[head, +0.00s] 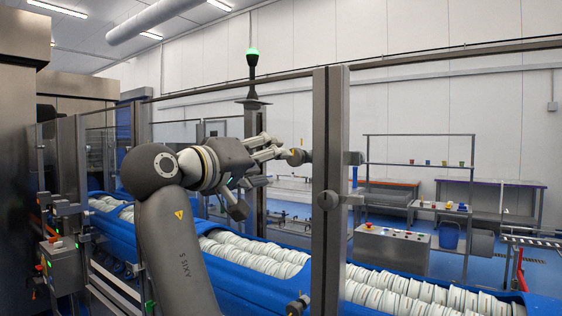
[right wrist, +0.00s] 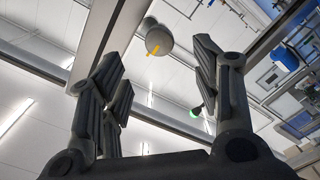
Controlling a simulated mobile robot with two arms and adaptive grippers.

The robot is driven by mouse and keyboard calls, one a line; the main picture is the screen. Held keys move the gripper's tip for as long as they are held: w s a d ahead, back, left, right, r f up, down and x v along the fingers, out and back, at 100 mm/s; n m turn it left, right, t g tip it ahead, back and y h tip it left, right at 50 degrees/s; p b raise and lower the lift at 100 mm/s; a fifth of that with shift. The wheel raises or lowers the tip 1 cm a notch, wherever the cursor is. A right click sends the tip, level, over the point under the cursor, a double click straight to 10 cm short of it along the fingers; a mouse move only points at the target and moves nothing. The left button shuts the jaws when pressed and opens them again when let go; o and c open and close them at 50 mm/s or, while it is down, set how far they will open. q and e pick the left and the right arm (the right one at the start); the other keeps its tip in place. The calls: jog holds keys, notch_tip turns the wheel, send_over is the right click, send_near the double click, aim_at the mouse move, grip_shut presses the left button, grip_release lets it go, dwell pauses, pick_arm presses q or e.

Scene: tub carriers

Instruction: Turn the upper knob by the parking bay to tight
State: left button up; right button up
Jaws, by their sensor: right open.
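The upper knob (head: 297,157) is round and grey with an orange mark, on the left side of a grey post (head: 326,240). A lower knob (head: 298,305) with an orange mark shows at the bottom of the head view. My right gripper (head: 277,147) is open and empty, its fingers pointing at the upper knob from the left. In the right wrist view, the upper knob (right wrist: 158,40) shows in the gap between the fingertips (right wrist: 160,66), and seems just beyond them. Its orange mark faces the camera. My left gripper is not in view.
A blue conveyor (head: 262,290) with rows of white cups runs behind the post. Glass guard panels and rails surround it. A lamp with a green light (head: 253,62) stands behind my arm. Benches and a shelf rack (head: 420,166) stand farther back at the right.

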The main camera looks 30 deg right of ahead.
jog(key=v, duration=0.4)
jog(key=shift+d, duration=0.1)
dwell(0.3)
